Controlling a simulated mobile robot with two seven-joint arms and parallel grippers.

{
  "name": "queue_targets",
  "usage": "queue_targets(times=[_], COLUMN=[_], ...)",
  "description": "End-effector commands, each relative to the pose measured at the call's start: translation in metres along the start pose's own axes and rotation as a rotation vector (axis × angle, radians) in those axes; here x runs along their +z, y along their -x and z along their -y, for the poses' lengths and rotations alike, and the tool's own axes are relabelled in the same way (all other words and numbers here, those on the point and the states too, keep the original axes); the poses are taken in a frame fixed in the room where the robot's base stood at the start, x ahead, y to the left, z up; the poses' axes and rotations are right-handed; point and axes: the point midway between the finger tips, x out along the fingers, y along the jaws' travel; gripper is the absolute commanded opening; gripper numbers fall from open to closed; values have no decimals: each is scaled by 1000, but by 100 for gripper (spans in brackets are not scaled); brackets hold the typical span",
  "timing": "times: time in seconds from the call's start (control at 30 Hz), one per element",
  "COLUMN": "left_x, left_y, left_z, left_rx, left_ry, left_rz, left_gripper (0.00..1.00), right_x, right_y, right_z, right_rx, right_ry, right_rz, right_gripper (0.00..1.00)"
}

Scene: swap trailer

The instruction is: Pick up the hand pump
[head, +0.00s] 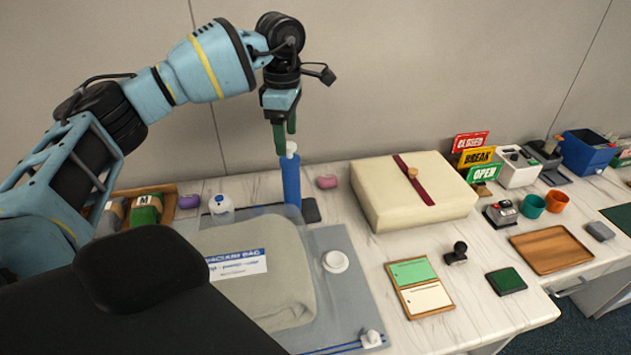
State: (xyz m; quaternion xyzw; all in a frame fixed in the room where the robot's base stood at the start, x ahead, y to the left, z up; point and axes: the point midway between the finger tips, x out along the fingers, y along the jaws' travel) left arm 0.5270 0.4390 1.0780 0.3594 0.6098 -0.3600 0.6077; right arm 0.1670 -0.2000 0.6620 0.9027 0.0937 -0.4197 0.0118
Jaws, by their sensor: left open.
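The hand pump (291,182) is a blue upright cylinder with a white top, standing at the back of the table near the wall. My left gripper (284,140) points down right over it, with its green fingertips at the white top. The gripper is open; I cannot tell whether the fingers touch the top or are around it. A vacuum bag (285,300) of clear grey plastic with a folded beige item inside lies in front of the pump, with a white round valve (335,261) on it. My right gripper is not in view.
A large cream box (425,200) with a dark red band stands right of the pump. Signs, cups and a wooden tray (555,249) are farther right.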

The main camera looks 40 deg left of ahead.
Motion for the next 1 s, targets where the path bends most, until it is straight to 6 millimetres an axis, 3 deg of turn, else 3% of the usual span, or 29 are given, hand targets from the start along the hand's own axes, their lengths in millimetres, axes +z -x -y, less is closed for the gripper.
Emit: queue_targets(times=[0.33,0.53,0.77,1.0], left_x=[0,0,0,0], left_y=[-3,-21,-29,-58], left_z=[0,0,1,6], left_rx=[-1,-2,-1,0], left_ry=[1,1,0,0], left_rz=[-1,-2,-1,-2], left_gripper=[67,67,67,67], right_x=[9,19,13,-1], right_y=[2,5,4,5], right_z=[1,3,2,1], right_rx=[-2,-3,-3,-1], right_ry=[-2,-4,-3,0], right_rz=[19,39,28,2], right_gripper=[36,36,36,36])
